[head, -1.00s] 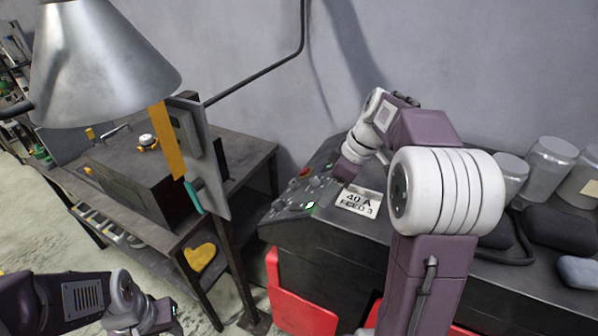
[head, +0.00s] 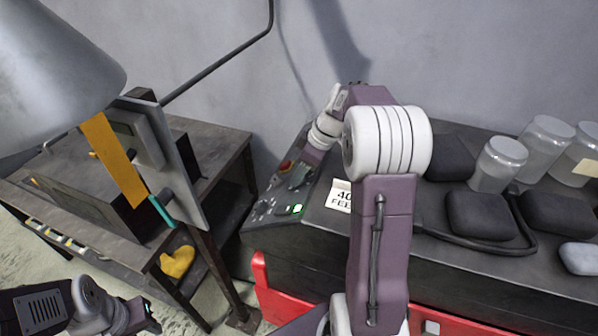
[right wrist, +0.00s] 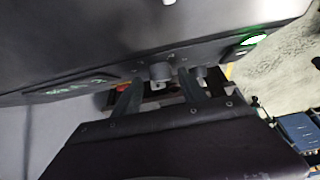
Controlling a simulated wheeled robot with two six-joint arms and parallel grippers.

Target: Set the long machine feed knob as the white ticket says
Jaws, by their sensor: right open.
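The long machine's control panel (head: 263,210) slopes at the left end of the dark bench, with several small knobs. A white ticket (head: 340,196) lies beside it; my right arm partly covers it, leaving "40" and "FEE" readable. My right gripper (head: 299,178) is over the panel. In the right wrist view my right gripper (right wrist: 158,92) is open, its fingers pointing at the panel. A round grey knob (right wrist: 160,72) shows between and beyond the fingertips, with no clear contact. Another knob (right wrist: 198,72) is just right of it. My left gripper (head: 148,316) is low at left, its jaws unclear.
A green-lit button (head: 297,209) and a red button (head: 286,165) are on the panel. Glass jars (head: 498,165) and dark pads (head: 478,215) stand right of my right arm. A lamp shade (head: 55,75) and a workbench (head: 215,150) with an upright plate are at left.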

